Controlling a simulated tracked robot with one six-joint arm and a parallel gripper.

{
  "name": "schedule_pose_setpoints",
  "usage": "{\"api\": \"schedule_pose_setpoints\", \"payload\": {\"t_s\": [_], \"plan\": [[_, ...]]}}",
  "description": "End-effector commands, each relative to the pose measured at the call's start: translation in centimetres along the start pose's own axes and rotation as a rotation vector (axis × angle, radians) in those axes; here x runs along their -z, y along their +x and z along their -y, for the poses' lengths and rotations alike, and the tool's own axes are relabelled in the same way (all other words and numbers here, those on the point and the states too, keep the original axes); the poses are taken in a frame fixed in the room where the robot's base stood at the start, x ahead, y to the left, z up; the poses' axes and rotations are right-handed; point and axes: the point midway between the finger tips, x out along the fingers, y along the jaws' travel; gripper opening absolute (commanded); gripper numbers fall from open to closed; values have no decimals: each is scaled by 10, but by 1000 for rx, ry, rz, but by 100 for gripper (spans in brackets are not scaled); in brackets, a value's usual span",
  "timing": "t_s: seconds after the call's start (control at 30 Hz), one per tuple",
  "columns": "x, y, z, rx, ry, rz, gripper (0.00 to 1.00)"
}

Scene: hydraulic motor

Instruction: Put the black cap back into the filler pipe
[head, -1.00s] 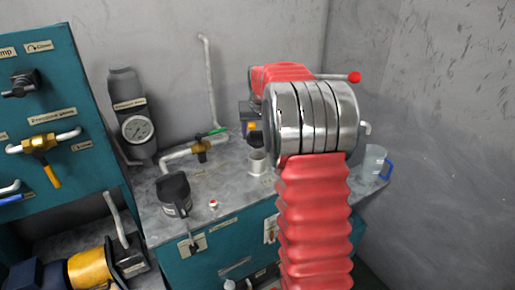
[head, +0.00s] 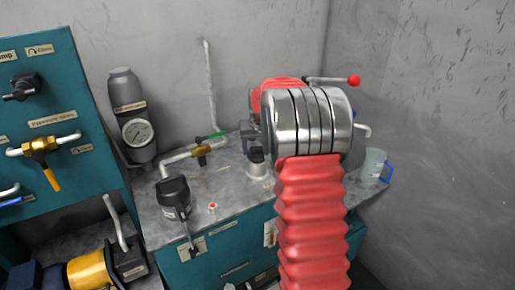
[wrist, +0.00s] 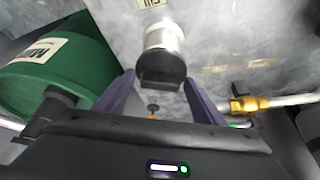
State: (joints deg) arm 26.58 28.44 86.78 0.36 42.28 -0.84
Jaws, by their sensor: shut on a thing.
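The filler pipe (head: 258,168) is a short pale metal stub standing upright on the grey bench top. It also shows in the wrist view (wrist: 165,38), at the top middle. The black cap (wrist: 161,70) is between my fingertips and lines up with the pipe mouth. In the head view the dark cap (head: 256,154) shows right at the top of the pipe. My gripper (wrist: 160,80) is shut on the cap; its two purple fingers flank it. I cannot tell whether the cap is inside the mouth or just on it. My red arm hides part of the bench.
A brass valve (head: 201,152) on a white pipe is behind-left. A clear jug with a blue handle (head: 374,165) stands at the right bench end. A green container (wrist: 55,70) is close to my gripper in the wrist view.

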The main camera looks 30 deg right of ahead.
Motion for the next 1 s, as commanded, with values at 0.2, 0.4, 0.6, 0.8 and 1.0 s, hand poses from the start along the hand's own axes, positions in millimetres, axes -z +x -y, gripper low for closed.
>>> {"api": "schedule_pose_setpoints", "payload": {"t_s": [0.2, 0.4, 0.6, 0.8, 1.0], "plan": [[-1, 2, 0, 0, 0, 0, 40], [-2, 6, 0, 0, 0, 0, 40], [-4, 10, 0, 0, -1, 0, 40], [-5, 11, 1, 0, -1, 0, 65], [-4, 11, 1, 0, -1, 0, 79]]}}
